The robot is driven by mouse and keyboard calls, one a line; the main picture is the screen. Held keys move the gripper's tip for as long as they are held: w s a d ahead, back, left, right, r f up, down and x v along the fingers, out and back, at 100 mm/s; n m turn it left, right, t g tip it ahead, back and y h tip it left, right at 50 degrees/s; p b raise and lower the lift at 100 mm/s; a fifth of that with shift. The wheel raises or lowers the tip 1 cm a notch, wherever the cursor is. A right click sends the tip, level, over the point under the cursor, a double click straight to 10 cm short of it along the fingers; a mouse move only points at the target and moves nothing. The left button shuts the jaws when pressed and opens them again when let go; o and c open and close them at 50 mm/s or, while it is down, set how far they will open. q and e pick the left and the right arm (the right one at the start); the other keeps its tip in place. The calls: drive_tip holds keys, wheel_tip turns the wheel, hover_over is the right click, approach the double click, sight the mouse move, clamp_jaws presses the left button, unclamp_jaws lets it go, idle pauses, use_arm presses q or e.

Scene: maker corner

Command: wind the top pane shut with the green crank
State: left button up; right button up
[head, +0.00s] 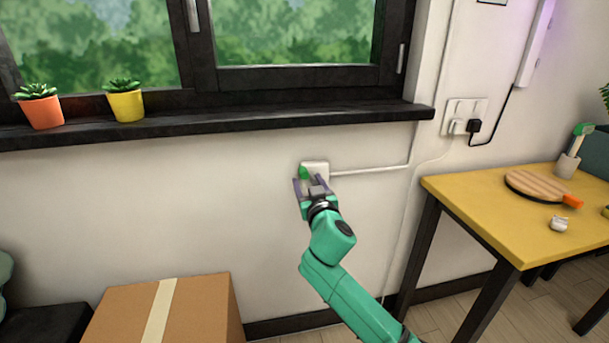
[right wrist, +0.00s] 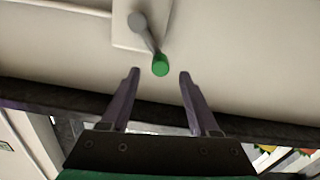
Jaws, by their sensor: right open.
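The green crank (head: 304,172) sits on a white wall box (head: 318,167) below the window sill. In the right wrist view its green knob (right wrist: 160,66) stands at the end of a grey arm (right wrist: 144,34) on the white box (right wrist: 128,12). My right gripper (head: 309,184) is at the crank. In the right wrist view the right gripper (right wrist: 158,75) is open, with the knob between the lines of its two fingertips and no finger seen touching it. The window (head: 300,78) shows its lower part above; its top pane is out of view. My left gripper is not in view.
The dark sill (head: 240,119) juts out above the crank and bears an orange pot (head: 43,112) and a yellow pot (head: 127,105). A cardboard box (head: 200,310) stands below left. A yellow table (head: 480,205) stands to the right. A pale conduit (head: 370,170) runs right from the wall box.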

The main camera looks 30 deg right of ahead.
sight(305, 176)
drive_tip(key=x, duration=0.4)
drive_tip(key=shift+w+d, duration=0.1)
drive_tip(key=shift+w, duration=0.25)
clamp_jaws()
idle(1.0)
